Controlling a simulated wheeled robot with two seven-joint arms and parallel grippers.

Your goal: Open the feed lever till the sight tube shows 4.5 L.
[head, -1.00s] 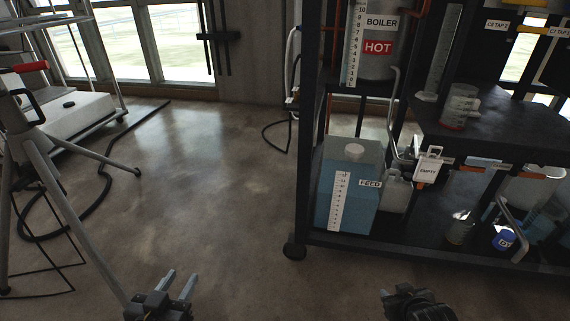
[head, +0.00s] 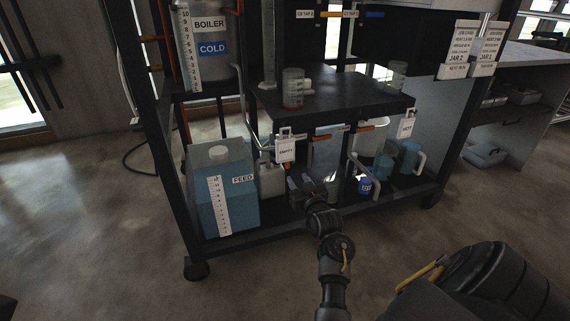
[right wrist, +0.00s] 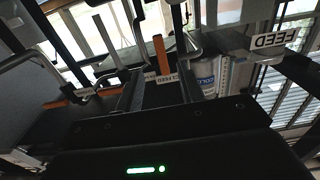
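The boiler (head: 214,72) stands on the rack's upper left and wears a blue COLD sign. Its numbered sight scale (head: 187,50) is upright on its left side; I cannot make out a level. The blue feed tank (head: 238,203), with its own scale, is on the bottom shelf. My right gripper (head: 297,186) is low in front of the rack, right of the feed tank. In the right wrist view its fingers are apart. An orange handle (right wrist: 161,55) shows beyond them, near a small label ending in FEED (right wrist: 153,83); I cannot tell whether it is the feed lever.
An EMPTY tag (head: 285,150) and a HOT tag (head: 406,124) hang at the middle shelf's edge. A beaker (head: 293,88) stands on that shelf. Jugs, including a blue one (head: 409,158), stand below. Floor (head: 90,220) left of the rack is clear.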

